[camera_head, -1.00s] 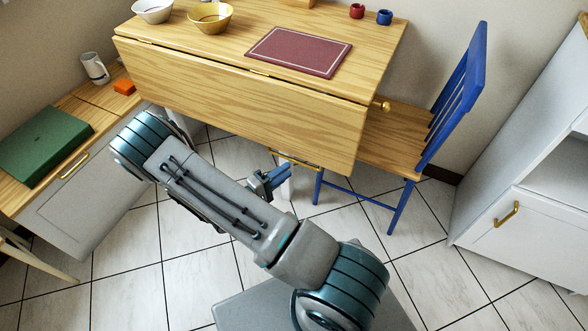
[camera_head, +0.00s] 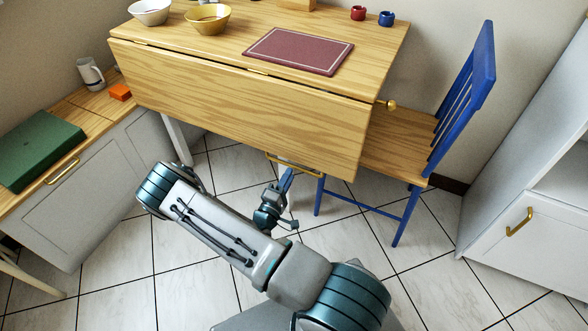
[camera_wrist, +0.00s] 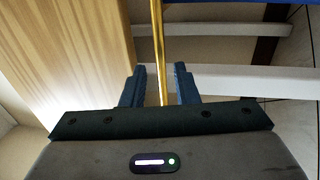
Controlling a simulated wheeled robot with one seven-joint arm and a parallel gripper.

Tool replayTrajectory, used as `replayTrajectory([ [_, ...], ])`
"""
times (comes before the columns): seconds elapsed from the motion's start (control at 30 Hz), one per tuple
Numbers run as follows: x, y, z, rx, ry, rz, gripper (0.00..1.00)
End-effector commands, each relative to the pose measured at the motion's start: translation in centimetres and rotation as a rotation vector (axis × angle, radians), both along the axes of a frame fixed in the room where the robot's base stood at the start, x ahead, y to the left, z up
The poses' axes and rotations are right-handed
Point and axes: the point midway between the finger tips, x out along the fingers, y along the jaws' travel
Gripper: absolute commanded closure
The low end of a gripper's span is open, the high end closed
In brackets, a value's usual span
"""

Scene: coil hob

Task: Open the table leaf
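The table leaf (camera_head: 240,110) is the wooden panel hanging along the front of the table (camera_head: 225,45). A gold bar handle (camera_head: 290,165) is fixed near its lower edge. In the wrist view the leaf (camera_wrist: 75,50) fills the upper left, and the gold handle (camera_wrist: 158,45) runs down the middle. My gripper (camera_head: 287,182) is at the handle, below the leaf's lower edge. In the wrist view my gripper (camera_wrist: 160,75) has its two blue fingers apart, one on each side of the bar, with a gap on both sides. The bar's near end is hidden behind the gripper body.
A blue chair (camera_head: 425,140) stands close at the table's right end, near a brass knob (camera_head: 388,104). A low cabinet (camera_head: 90,190) is at left and a white cabinet (camera_head: 530,200) at right. Bowls (camera_head: 208,18), a red mat (camera_head: 298,50) and cups (camera_head: 386,18) are on the table.

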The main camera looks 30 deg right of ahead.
Motion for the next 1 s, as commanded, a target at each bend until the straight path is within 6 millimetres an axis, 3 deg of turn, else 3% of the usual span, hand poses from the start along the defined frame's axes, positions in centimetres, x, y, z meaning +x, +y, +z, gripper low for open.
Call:
replayTrajectory([
  [0.1,1.3,-1.8,0.2,0.000,-0.002,-0.003,0.73],
  [0.3,2.7,-3.5,0.8,0.001,-0.001,-0.001,0.73],
  [0.67,3.1,-3.9,1.0,0.000,0.000,-0.001,0.73],
  [0.8,3.1,-3.9,1.0,0.000,0.000,-0.001,1.00],
  [1.0,3.0,-3.9,1.0,0.002,0.001,-0.002,1.00],
])
